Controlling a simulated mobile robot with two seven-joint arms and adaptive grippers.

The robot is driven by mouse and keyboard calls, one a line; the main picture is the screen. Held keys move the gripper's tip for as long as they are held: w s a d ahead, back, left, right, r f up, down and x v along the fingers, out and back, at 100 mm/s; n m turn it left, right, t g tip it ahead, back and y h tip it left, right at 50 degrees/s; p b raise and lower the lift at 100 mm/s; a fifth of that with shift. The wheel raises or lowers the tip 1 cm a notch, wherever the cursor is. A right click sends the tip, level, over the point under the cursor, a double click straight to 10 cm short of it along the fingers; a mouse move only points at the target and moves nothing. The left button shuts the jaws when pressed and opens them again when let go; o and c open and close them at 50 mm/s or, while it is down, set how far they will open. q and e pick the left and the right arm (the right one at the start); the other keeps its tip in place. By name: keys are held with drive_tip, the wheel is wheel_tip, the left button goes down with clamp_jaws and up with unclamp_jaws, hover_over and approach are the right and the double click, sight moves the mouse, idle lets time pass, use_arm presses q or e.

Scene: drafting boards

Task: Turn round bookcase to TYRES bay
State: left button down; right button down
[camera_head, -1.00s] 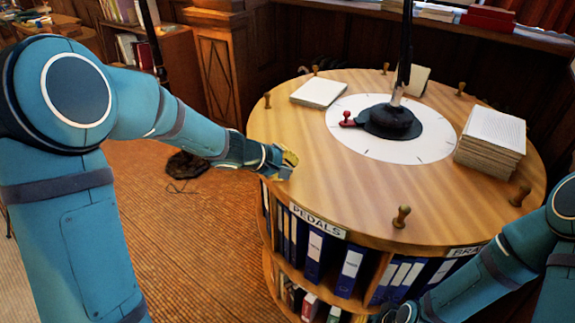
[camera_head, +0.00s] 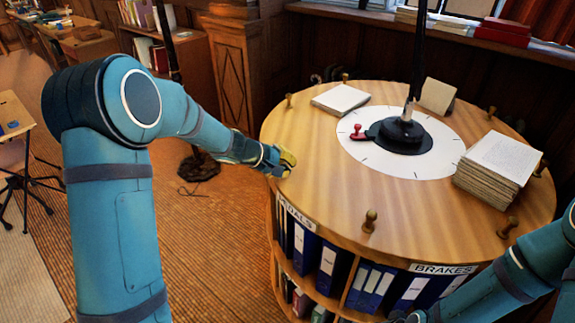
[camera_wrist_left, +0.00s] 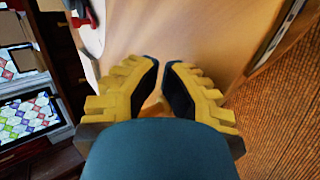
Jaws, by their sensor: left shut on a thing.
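The round bookcase (camera_head: 330,170) has a wooden top with upright wooden pegs around its rim and bays of binders below. The PEDALS label (camera_head: 297,216) faces front left and the BRAKES label (camera_head: 443,269) faces front right. No TYRES label shows. My left gripper (camera_head: 286,162) is at the left rim, shut on a wooden peg (camera_wrist_left: 152,104), which its yellow fingers mostly hide. My right gripper (camera_head: 405,317) is low at the front of the bookcase, mostly cut off by the bottom edge, so its jaws cannot be made out.
A white marked disc (camera_head: 435,155) with a black post base and a red-knobbed pointer sits mid-top. A paper stack (camera_head: 495,165) lies at the right and a book (camera_head: 340,99) at the back left. Wood panelling stands close behind. Open floor (camera_head: 215,250) lies to the left.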

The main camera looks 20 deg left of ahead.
use_arm(q)
drive_tip(key=shift+w, duration=0.1)
drive_tip(key=shift+m, duration=0.3)
drive_tip(key=w+a+p, duration=0.2)
drive_tip(key=w+a, duration=0.1)
drive_tip(key=shift+w+r, duration=0.1)
drive_tip(key=shift+w, duration=0.05)
drive_tip(key=shift+w+a+g+h, duration=0.3)
drive_tip(key=shift+w+a, duration=0.15)
